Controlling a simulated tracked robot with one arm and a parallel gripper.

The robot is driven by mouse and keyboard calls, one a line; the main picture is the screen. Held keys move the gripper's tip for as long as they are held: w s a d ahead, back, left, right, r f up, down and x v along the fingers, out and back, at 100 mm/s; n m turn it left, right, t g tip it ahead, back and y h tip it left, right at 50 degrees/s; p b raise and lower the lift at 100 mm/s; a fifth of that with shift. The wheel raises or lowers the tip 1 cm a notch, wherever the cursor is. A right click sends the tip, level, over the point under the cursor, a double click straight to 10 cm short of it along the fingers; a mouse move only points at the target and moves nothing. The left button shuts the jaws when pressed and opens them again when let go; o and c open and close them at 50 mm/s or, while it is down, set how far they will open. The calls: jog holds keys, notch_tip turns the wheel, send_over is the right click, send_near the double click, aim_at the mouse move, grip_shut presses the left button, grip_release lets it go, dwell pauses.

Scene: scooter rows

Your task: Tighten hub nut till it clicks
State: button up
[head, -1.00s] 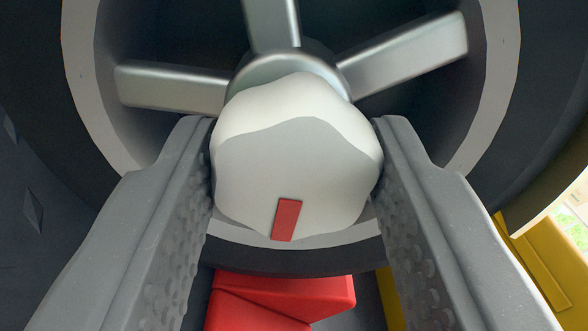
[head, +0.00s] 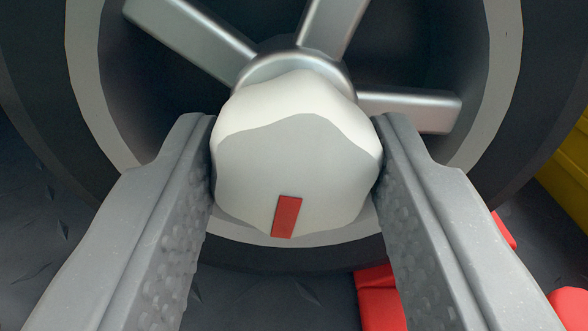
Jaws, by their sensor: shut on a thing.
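The hub nut (head: 296,165) is a pale, rounded, lobed cap in the middle of the head view, with a red mark (head: 286,216) low on its face. My gripper (head: 296,150) is shut on it, one textured grey finger against each side. Behind the nut is the silver hub (head: 292,66) of a wheel, with metal spokes (head: 410,108) running out to a grey rim (head: 83,90). The nut covers part of the hub, so I cannot see how closely it seats.
A dark tyre (head: 40,110) surrounds the rim. Red parts (head: 378,295) show at lower right, partly behind my right finger. A yellow part (head: 566,170) stands at the right edge. Dark patterned floor (head: 40,225) shows at lower left.

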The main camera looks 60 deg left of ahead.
jog(key=m+p, duration=0.3)
jog(key=shift+w+d+r+m+p, duration=0.1)
jog(key=shift+r+m+p, duration=0.15)
jog(key=shift+m+p, duration=0.15)
jog(key=m+p, duration=0.2)
jog(key=shift+m, duration=0.4)
jog(key=m+p, duration=0.1)
jog(key=m, duration=0.2)
jog(key=shift+w+d+f+p, duration=0.1)
jog(key=shift+w+p, duration=0.05)
jog(key=shift+p, duration=0.15)
jog(key=shift+m+p, duration=0.5)
jog(key=shift+m, duration=1.3)
jog(key=shift+w+d+f+m, duration=0.1)
jog(key=shift+m, duration=0.2)
jog(key=o, duration=0.9)
jog(key=shift+o, duration=0.4)
jog(key=v, duration=1.3)
jog(key=shift+s+d+f+b, duration=0.2)
jog(key=shift+s+d+b, duration=0.1)
jog(key=shift+b, duration=0.05)
